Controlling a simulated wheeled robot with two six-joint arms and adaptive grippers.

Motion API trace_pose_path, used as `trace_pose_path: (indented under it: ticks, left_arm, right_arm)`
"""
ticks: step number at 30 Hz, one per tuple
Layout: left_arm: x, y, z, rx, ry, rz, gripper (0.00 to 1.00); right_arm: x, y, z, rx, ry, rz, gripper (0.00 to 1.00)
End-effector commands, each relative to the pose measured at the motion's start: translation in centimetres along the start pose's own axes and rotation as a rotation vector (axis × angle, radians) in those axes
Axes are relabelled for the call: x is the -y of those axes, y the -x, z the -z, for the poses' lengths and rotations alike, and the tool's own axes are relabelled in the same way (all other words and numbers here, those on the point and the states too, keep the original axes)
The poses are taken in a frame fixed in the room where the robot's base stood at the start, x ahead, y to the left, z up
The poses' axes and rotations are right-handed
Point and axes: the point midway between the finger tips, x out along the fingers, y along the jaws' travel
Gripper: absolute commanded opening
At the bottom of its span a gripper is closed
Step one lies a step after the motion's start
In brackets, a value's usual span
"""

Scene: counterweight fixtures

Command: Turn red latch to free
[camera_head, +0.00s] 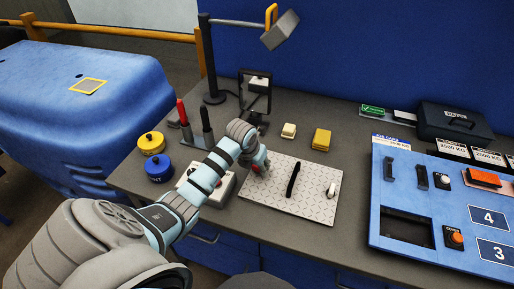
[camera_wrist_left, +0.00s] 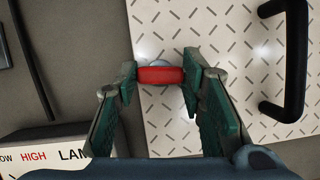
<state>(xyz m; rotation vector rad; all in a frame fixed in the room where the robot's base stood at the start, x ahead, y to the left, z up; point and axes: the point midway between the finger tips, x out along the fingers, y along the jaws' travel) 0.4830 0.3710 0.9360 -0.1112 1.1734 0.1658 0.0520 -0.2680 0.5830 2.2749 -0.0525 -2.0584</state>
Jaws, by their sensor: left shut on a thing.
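The red latch (camera_wrist_left: 160,76) sits near the edge of a light diamond-tread plate (camera_wrist_left: 225,40), seen close up in the left wrist view. My left gripper (camera_wrist_left: 160,80) is shut on the red latch, with a green finger at each end of it. In the head view my left arm reaches down to the left edge of the plate (camera_head: 322,206), and a bit of red shows by the gripper (camera_head: 258,168). The plate also carries a black handle (camera_head: 293,180) and a small white latch (camera_head: 331,190). My right gripper is not in view.
A white box with dial labels (camera_head: 222,192) stands left of the plate. Yellow (camera_head: 151,142) and blue (camera_head: 159,169) round pots sit further left. Yellow (camera_head: 321,139) and cream (camera_head: 289,130) blocks lie behind the plate. A blue panel (camera_head: 400,240) stands right.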

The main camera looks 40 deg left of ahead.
Motion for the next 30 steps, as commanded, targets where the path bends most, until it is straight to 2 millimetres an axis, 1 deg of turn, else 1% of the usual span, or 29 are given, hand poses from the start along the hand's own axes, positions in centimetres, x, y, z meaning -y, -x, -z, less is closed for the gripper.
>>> trace_pose_path:
  ticks: [9,24,25,28,30]
  left_arm:
    - [0.14,-0.09,0.06,-0.002,0.104,-0.041,0.08]
    - [0.13,-0.07,0.04,-0.001,0.119,-0.048,0.08]
    - [0.13,-0.07,0.04,-0.001,0.119,-0.048,0.41]
    - [0.11,-0.06,0.04,-0.001,0.119,-0.048,0.57]
    - [0.09,-0.06,0.04,-0.001,0.119,-0.049,0.57]
  right_arm:
    - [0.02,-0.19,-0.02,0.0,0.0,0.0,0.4]
    - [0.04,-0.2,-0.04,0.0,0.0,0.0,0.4]
    - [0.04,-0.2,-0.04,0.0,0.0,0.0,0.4]
    - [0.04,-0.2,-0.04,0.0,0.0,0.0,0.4]
    - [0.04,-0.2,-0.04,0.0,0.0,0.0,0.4]
